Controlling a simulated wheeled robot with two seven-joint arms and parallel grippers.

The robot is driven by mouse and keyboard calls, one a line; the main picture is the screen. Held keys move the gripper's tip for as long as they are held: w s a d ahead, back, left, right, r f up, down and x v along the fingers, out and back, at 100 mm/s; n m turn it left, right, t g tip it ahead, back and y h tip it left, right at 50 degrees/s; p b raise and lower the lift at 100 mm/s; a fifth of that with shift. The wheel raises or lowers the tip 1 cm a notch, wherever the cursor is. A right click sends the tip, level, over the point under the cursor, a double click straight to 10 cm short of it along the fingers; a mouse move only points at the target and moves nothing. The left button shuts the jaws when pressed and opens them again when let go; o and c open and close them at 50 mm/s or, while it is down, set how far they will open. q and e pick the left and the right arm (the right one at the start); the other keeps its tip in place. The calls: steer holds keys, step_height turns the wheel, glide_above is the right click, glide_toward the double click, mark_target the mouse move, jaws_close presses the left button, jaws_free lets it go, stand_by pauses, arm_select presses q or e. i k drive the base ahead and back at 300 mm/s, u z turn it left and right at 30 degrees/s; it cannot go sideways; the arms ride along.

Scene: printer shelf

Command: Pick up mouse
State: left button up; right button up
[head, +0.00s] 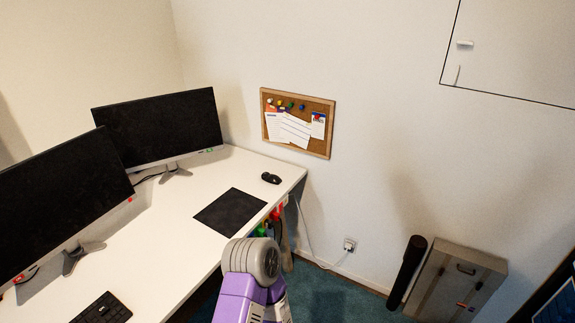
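A small black mouse (271,178) lies on the white desk (177,222), near its far right corner. A dark mouse pad (230,211) lies nearer to me, and the mouse is off the pad, beyond it. A grey and purple part of one of my arms shows at the bottom middle, below the desk's right edge and well short of the mouse. No gripper fingers show in the head view.
Two monitors (162,126) (62,203) stand along the left of the desk. A keyboard (102,309) lies at the front. Colourful items hang at the desk's right edge. A corkboard (297,122) is on the wall. A case (456,282) and a black tube (407,271) stand at right.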

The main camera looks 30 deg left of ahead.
mark_target(273, 178)
steer(key=i, duration=1.75)
steer(key=u, duration=1.35)
